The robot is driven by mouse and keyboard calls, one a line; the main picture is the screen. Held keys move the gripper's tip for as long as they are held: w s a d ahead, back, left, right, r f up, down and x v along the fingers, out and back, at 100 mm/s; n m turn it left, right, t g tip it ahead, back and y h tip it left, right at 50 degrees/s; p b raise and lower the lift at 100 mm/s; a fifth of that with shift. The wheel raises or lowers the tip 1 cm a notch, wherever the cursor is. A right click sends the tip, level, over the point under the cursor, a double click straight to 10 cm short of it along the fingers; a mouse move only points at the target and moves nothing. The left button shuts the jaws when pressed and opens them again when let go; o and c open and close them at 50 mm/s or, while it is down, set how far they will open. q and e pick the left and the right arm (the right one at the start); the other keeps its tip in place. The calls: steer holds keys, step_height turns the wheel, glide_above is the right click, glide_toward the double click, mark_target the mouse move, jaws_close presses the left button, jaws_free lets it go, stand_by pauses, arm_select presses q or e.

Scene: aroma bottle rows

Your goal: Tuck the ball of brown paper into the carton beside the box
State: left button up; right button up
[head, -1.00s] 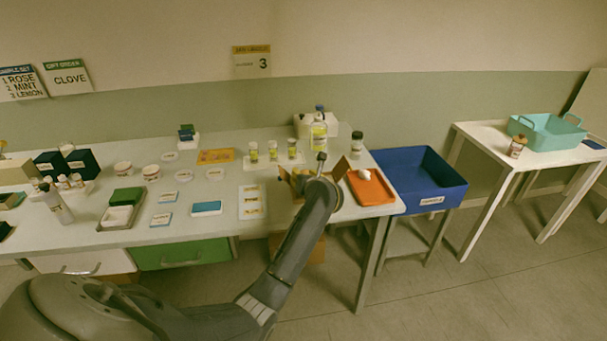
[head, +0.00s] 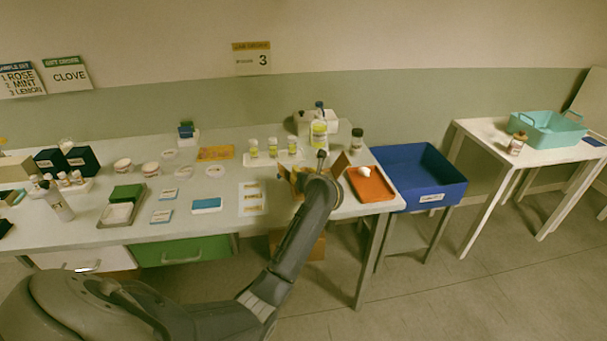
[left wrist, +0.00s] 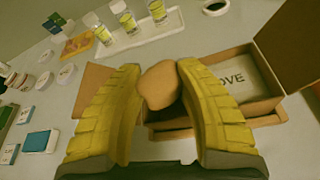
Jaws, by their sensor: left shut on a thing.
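My left gripper (left wrist: 160,68) is shut on the ball of brown paper (left wrist: 160,86), which shows between its two yellow ribbed fingers in the left wrist view. The open brown carton (left wrist: 268,122) is just right of and behind the fingers, partly covered by the right one. A pale box (left wrist: 238,74) with lettering ending in "OVE" lies inside the carton. The ball is by the carton's left part; I cannot tell how high above it. In the head view my arm hides the ball and most of the carton, leaving a flap (head: 340,165) visible. My right gripper is not in view.
An orange tray (head: 378,194) with a white item is right of the carton. Several yellow-labelled bottles stand on a pale tray (head: 258,163) behind it, with a larger bottle (head: 318,137) nearby. A blue bin (head: 415,168) stands beyond the table's right edge.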

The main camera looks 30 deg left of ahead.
arm_select(q)
steer(key=shift+f, duration=0.1)
stand_by(0.7)
steer(key=o, duration=0.8)
steer(key=shift+o, duration=0.3)
steer(key=shift+s+a, duration=0.1)
steer(key=shift+r, duration=4.6)
